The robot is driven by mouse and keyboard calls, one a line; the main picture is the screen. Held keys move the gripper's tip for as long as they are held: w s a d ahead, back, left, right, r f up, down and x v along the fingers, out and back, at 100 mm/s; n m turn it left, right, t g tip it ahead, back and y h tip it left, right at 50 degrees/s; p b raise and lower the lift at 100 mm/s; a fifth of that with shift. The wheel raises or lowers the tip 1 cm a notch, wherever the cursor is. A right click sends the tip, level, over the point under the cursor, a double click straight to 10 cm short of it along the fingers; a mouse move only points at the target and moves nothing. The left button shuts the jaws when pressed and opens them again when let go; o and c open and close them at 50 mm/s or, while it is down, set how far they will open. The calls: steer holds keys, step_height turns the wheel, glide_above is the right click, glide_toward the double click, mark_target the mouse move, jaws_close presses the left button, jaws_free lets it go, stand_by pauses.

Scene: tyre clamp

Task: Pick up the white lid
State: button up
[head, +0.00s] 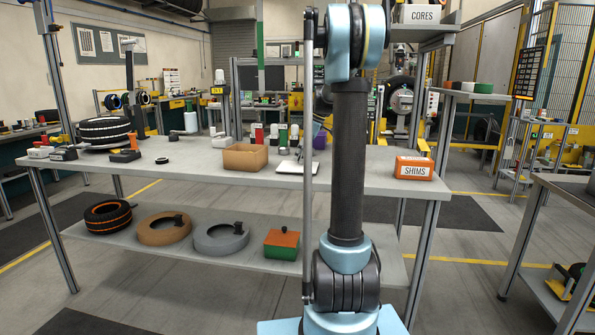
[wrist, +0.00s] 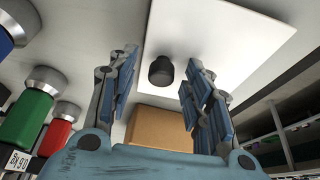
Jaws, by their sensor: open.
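The white lid (wrist: 215,40) is a flat, pale square panel with a short black knob (wrist: 161,70) on it. In the wrist view it lies beyond my gripper (wrist: 163,64), whose blue-padded fingers are spread apart on either side of the knob. Nothing is held between them, and a gap shows on each side of the knob. I cannot tell the exact distance from the fingertips to the lid. In the head view the lid (head: 297,168) lies on the tabletop, partly hidden by my arm. My gripper cannot be made out in the head view.
An open cardboard box (head: 245,157) stands left of the lid; it also shows in the wrist view (wrist: 158,126). Several capped bottles, one green (wrist: 28,117), stand close to the lid. An orange SHIMS box (head: 413,168) sits at the table's (head: 190,174) right end. Tyres lie on the lower shelf.

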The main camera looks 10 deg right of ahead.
jaws_close()
stand_by(0.4)
